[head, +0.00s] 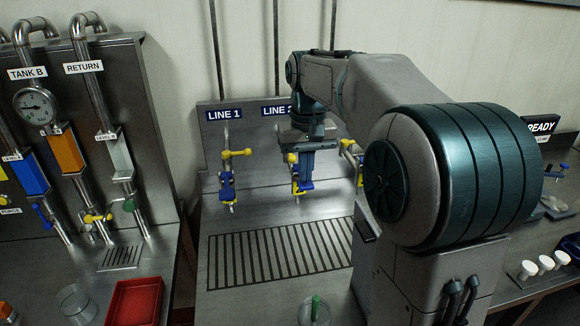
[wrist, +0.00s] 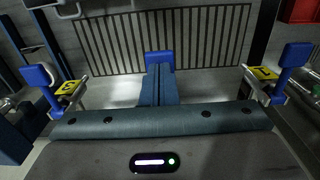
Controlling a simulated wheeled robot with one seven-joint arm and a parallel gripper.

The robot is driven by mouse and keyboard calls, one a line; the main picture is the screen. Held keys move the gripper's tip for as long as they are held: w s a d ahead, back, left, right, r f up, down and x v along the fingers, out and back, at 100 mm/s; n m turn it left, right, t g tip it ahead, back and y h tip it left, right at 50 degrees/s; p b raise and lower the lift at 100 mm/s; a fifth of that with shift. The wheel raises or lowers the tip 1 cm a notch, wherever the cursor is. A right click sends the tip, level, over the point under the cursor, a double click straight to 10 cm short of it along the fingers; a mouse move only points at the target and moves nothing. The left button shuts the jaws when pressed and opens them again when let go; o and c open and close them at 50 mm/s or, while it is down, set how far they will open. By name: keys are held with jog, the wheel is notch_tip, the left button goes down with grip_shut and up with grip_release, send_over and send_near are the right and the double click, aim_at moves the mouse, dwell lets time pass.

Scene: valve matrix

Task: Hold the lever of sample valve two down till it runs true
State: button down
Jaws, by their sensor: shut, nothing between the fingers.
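Sample valve two, under the LINE 2 sign (head: 276,110), has a yellow handle (head: 291,158) and a blue lever (head: 303,187). My gripper (head: 307,172) hangs above this lever, pointing down. In the wrist view my gripper (wrist: 158,72) is shut, its two fingers side by side with nothing between them. The blue lever pad (wrist: 158,58) shows just past the fingertips, which look to be at or on it. Whether they touch, and the lever's exact angle, I cannot tell. The valve's spout is mostly hidden.
The LINE 1 valve (head: 227,180) stands to the left; its blue lever (wrist: 292,54) is at the right in the wrist view. A third valve (head: 352,150) is partly behind my arm. A slotted drain (head: 280,255) lies below. A red tray (head: 135,302) is front left.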

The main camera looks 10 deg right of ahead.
jog(key=shift+f+b, duration=0.9)
jog(key=shift+f, duration=0.55)
jog(key=shift+r, duration=0.1)
dwell(1.9)
notch_tip(320, 180, up, 6)
jog(key=p, duration=0.5)
jog(key=shift+f, duration=0.35)
jog(key=s+f+t, duration=0.2)
jog(key=s+f, duration=0.2)
jog(key=s, duration=0.6)
jog(key=s+f+t, duration=0.1)
jog(key=s+f, duration=0.4)
jog(key=s, duration=0.6)
jog(key=shift+t+b, duration=0.4)
